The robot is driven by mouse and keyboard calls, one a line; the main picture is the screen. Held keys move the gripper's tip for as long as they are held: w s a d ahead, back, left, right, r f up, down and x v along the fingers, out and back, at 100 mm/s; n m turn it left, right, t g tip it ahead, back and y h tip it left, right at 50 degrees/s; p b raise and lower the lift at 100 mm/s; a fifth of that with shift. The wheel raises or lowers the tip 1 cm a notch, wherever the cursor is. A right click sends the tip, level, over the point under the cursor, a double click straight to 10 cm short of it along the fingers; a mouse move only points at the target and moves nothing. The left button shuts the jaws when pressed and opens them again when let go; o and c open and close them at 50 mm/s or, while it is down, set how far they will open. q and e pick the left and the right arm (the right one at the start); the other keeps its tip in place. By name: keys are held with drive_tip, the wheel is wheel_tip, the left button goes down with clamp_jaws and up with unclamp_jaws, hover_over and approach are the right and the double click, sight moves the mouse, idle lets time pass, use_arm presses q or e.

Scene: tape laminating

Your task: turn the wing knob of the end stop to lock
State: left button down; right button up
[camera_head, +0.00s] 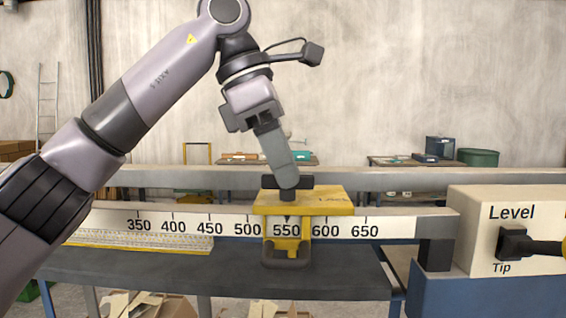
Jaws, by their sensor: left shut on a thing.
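The yellow end stop (329,204) sits on the rail with the printed scale (190,223). Its dark pointer is at about 550. The black wing knob (305,180) stands on top of the end stop, its wings running roughly left to right in the picture. Faint lettering shows on the yellow top to the right of the knob. My left gripper (287,180) comes down from above, tilted, and is shut on the wing knob; its fingers cover the knob's middle. My right gripper is not in view.
At right stands a cream box (512,205) marked Level and Tip with a black lever (520,245). A yellow-edged ruler strip (140,240) lies left on the dark bench top (180,274). Cardboard scraps (150,305) are below. Space above the rail to the right is clear.

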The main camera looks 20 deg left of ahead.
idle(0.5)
use_arm(q)
drive_tip(key=c, duration=1.1)
unclamp_jaws()
drive_tip(key=shift+v, duration=3.6)
